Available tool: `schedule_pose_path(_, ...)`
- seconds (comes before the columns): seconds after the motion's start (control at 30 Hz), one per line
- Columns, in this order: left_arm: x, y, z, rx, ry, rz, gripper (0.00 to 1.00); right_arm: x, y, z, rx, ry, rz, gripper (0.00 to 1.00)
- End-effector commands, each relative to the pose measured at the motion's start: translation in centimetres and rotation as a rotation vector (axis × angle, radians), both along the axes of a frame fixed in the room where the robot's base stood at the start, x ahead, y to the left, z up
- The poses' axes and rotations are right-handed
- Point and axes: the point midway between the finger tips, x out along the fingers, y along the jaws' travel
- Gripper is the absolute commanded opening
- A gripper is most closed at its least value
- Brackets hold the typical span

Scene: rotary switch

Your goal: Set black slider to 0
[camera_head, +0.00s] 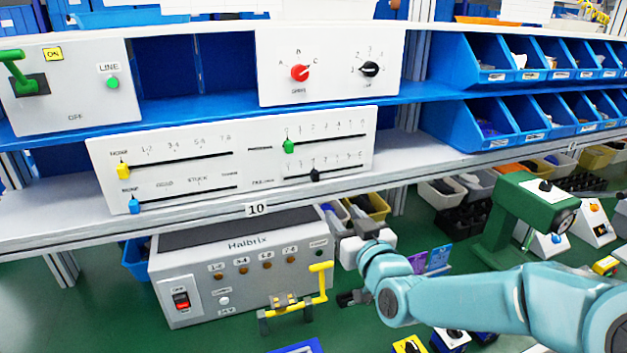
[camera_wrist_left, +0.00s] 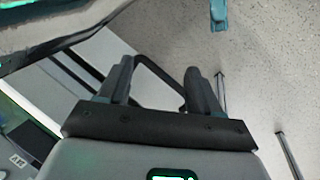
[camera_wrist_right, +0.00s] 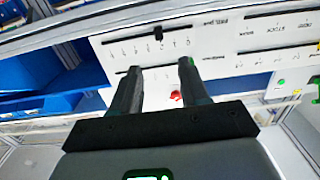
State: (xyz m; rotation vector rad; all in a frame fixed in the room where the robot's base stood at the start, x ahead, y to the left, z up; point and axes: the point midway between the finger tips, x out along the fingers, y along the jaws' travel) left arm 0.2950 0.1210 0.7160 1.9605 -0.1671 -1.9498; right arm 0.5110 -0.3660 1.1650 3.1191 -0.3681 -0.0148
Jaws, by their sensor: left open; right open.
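The black slider (camera_head: 315,175) sits on the lower right slot of the white slider panel (camera_head: 262,160), left of that slot's middle. Its exact scale mark is too small to read. In the right wrist view the panel appears upside down, with the black slider (camera_wrist_right: 158,34) beyond the fingers. My right gripper (camera_wrist_right: 160,85) is open and empty, apart from the panel. In the head view it (camera_head: 352,216) is below and right of the panel, its fingers partly hidden. My left gripper (camera_wrist_left: 160,80) is open and empty in its wrist view and outside the head view.
A green slider (camera_head: 289,146) is at the left end of the slot above. Yellow (camera_head: 123,171) and blue (camera_head: 134,205) sliders are at the left. The rotary knob panel (camera_head: 330,65) stands above. The Halbrix box (camera_head: 240,265) and a yellow-handled device (camera_head: 295,303) lie below.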

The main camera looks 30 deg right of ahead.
Motion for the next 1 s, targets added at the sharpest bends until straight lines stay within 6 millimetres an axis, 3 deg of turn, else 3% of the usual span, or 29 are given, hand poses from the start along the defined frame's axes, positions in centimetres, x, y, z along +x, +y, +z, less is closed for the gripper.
schedule_pose_path(0.17, 0.0, 0.0, 0.8, 0.000, 0.001, 0.001, 0.64, 1.3, -0.4, 0.4, -0.001, -0.002, -0.001, 0.45)
schedule_pose_path(0.7, 0.0, 0.0, 5.3, 0.000, 0.001, 0.000, 0.64, 12.8, -3.1, 0.3, 0.000, -0.002, 0.000, 0.45)
schedule_pose_path(1.0, 0.0, 0.0, 6.0, 0.000, 0.001, 0.000, 0.64, 15.4, -3.7, 0.0, 0.000, -0.002, -0.001, 0.45)
